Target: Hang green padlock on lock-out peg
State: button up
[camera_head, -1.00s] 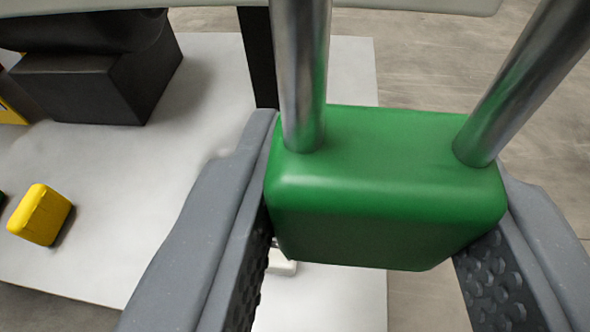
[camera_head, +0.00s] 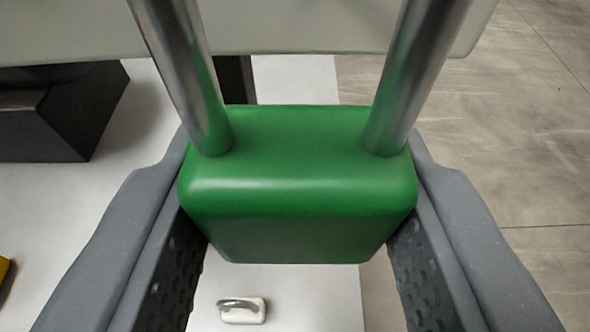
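The green padlock (camera_head: 298,185) is in the middle of the view, between the two grey fingers of my gripper (camera_head: 300,170). The fingers are against its left and right sides, and it sits level in the picture. Its two metal shackle legs (camera_head: 412,75) rise out of the top edge of the view, so the shackle's bend is hidden. Below the padlock, a small white block with a curved metal piece (camera_head: 242,310) shows on the pale surface. I cannot tell whether it is the lock-out peg.
A pale horizontal panel (camera_head: 300,28) crosses the top, behind the shackle legs. A dark post (camera_head: 235,80) stands beneath it. A black block (camera_head: 55,120) is at the left. A yellow object (camera_head: 4,270) is cut off at the left edge. Bare tiled floor (camera_head: 520,140) lies at the right.

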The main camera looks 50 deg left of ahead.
jog(key=x, duration=0.4)
jog(key=shift+w+a+r, duration=0.1)
jog(key=shift+a+r, duration=0.05)
jog(key=shift+a, duration=0.15)
